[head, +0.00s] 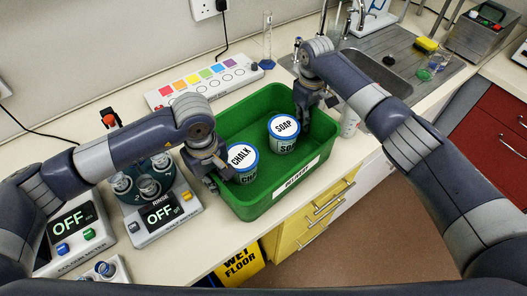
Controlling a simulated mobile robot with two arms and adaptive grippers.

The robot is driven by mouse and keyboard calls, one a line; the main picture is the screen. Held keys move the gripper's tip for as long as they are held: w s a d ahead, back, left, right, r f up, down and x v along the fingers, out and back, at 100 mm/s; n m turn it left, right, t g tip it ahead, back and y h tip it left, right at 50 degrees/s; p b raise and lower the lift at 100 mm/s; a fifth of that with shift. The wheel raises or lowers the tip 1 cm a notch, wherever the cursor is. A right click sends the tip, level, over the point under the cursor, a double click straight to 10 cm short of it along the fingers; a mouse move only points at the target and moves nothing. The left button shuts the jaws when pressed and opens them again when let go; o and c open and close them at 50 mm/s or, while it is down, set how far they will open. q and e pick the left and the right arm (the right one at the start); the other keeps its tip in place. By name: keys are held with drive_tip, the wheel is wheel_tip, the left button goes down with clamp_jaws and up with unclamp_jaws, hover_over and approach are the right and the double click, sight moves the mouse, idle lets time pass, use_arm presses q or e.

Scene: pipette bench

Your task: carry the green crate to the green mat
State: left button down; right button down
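The green crate (258,204) stands on the bench in the middle of the head view, with a label on its front wall. Inside it are a chalk tub (242,158) at the left and a soap tub (284,128) at the right, both with white lids and blue rims. My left gripper (212,180) is at the crate's left wall. My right gripper (305,112) is at the opposite, right end wall. The fingertips are partly hidden, so I cannot tell whether either grips the wall. I see no green mat in this view.
Left of the crate stand a rinse device (160,215) and another device with an OFF display (72,224). A colour-strip panel (205,84) and a glass cylinder (267,45) are behind. A sink (385,60) is at the back right. A yellow wet-floor sign (243,264) stands below the front edge.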

idle(0.3)
